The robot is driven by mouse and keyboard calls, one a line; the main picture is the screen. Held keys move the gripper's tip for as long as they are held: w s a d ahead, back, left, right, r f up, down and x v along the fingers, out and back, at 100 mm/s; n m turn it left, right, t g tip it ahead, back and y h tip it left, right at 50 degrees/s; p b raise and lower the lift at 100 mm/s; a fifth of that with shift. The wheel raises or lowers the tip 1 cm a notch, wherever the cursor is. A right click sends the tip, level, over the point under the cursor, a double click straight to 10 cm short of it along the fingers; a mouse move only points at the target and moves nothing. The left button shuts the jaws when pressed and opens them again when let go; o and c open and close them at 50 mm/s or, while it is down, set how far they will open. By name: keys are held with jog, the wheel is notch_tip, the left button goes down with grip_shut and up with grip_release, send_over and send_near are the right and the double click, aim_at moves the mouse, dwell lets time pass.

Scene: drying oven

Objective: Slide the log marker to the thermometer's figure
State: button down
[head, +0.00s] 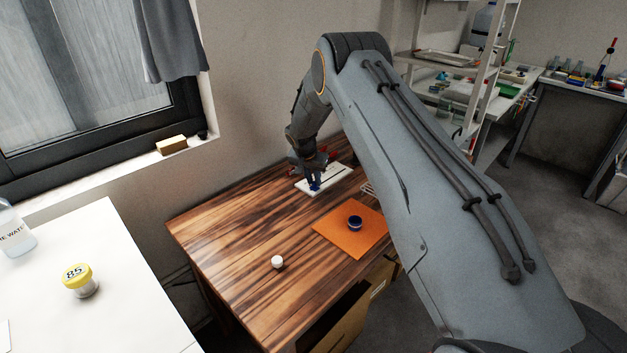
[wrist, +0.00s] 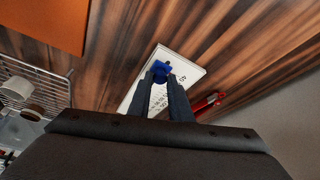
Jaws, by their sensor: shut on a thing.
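The log board (head: 335,177) is a white plate with a dark slot, lying on the wooden table near the wall. In the wrist view the board (wrist: 185,62) carries small printed figures, too small to read surely. My gripper (head: 314,182) points down over the board's left part. In the wrist view my gripper (wrist: 161,80) is shut on the blue marker (wrist: 161,67), which sits at the board; the fingers hide part of it. I cannot make out a thermometer or its figure for certain.
A red tool-like thing (wrist: 208,103) lies beside the board. An orange mat (head: 338,238) bears a dark blue round thing (head: 355,222). A white knob-like piece (head: 277,262) stands on the wooden table (head: 225,230). A yellow-lidded jar (head: 79,278) marked 85 stands on the white table.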

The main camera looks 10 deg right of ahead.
jog(key=b, duration=0.6)
send_over(331, 177)
jog(key=s+a, duration=0.2)
jog(key=s, duration=0.1)
jog(key=shift+w+f, duration=0.15)
jog(key=shift+w, duration=0.1)
jog(key=shift+w+d+b, duration=0.3)
jog(key=shift+d+b, duration=0.15)
jog(key=shift+b, duration=0.1)
jog(key=c, duration=1.6)
grip_release()
jog(key=shift+r, duration=0.2)
jog(key=shift+b+v, duration=0.75)
jog(key=shift+v, duration=3.1)
jog(key=shift+s, duration=0.15)
